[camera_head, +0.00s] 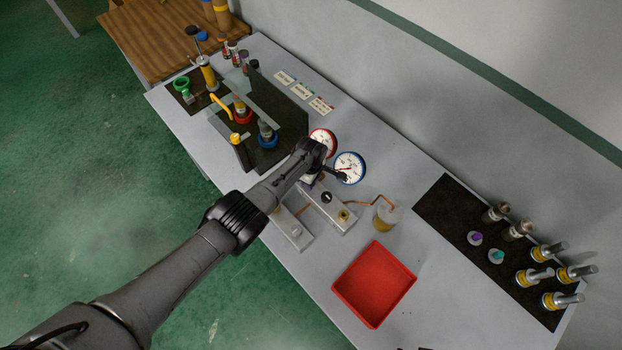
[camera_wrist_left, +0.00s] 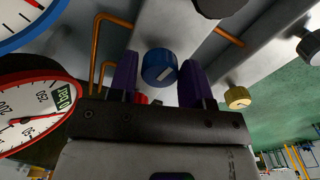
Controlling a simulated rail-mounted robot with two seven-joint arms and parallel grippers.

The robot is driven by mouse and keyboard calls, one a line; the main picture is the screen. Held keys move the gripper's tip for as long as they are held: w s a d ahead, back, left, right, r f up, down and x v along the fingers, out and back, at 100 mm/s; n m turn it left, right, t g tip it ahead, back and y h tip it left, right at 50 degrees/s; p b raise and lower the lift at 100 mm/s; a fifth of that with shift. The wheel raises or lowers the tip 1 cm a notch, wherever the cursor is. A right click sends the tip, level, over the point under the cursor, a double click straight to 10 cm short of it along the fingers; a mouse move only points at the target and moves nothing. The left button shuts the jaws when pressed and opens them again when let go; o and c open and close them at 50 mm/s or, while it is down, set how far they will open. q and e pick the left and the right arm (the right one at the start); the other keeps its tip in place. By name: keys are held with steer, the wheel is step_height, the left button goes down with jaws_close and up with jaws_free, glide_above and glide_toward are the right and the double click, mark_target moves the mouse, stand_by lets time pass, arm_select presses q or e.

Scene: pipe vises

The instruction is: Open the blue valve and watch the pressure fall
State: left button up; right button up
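The blue valve knob (camera_wrist_left: 159,66), with a pale mark across its face, is between the two purple fingers of my left gripper (camera_wrist_left: 158,80) in the left wrist view. The fingers are open, with a gap visible on each side of the knob. In the head view my left wrist covers the knob and the fingers. A red-rimmed gauge (camera_head: 323,141) and a blue-rimmed gauge (camera_head: 349,167) stand beside the wrist. The red gauge (camera_wrist_left: 28,103) shows a bar scale and a red needle in the wrist view; its exact reading is unclear. My right gripper is out of view.
A grey valve block (camera_head: 328,208) carries a black knob (camera_head: 326,197) and a yellow knob (camera_head: 343,215). A copper tube runs to a cup of yellow liquid (camera_head: 384,219). A red tray (camera_head: 374,284) lies in front. A dark mat (camera_head: 455,208) with several fittings lies right.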

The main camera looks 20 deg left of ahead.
arm_select(q)
steer(key=o, duration=0.3)
steer(key=shift+r, duration=0.25)
step_height(320, 180, up, 6)
steer(key=p, duration=0.4)
step_height(320, 180, up, 7)
steer(key=p, duration=0.1)
steer(key=shift+r, duration=0.1)
stand_by(0.3)
